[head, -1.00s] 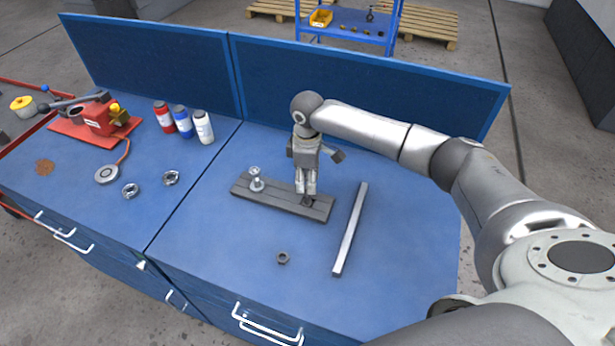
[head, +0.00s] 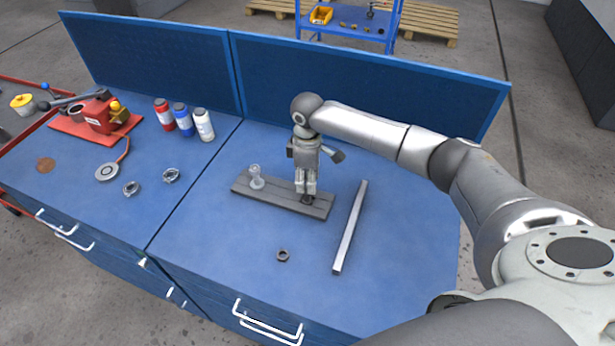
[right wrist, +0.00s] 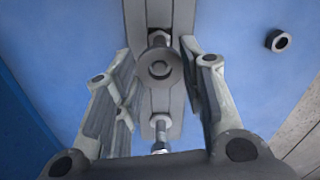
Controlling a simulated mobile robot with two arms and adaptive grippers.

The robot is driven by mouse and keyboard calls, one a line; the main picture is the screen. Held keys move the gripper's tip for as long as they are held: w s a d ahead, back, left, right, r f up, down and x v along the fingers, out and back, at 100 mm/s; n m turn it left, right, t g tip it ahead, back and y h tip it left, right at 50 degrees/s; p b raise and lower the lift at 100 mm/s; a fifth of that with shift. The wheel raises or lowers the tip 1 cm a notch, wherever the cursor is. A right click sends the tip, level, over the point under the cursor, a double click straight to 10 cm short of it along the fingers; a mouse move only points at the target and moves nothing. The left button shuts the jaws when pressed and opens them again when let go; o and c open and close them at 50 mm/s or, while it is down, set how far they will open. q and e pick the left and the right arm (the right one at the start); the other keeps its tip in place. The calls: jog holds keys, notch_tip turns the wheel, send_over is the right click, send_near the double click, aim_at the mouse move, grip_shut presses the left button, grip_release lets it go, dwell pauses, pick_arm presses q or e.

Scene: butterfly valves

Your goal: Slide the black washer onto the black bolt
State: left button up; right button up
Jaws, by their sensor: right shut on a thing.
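My right gripper (head: 306,193) points down over the right end of a grey plank (head: 238,187). In the right wrist view its fingers (right wrist: 161,66) are shut on the black washer (right wrist: 160,79), a dark round disc seen nearly flat-on. A dark base of the black bolt (right wrist: 158,39) shows just beyond the disc, on the plank. The disc lines up closely with the bolt and hides most of it. I cannot tell whether the washer is around the bolt or above its tip. In the head view the fingers mostly hide both. My left gripper is not in view.
A silver bolt (head: 256,180) stands at the plank's left end. A dark nut (head: 282,255) lies in front and a metal bar (head: 350,228) to the right. Bottles (head: 182,119) and a red vise-like device (head: 97,116) stand left. A blue panel (head: 370,95) closes the back.

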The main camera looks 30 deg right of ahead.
jog(key=shift+f, duration=0.35)
dwell(0.5)
jog(key=o, duration=1.1)
notch_tip(320, 180, up, 12)
jog(key=shift+r, duration=0.1)
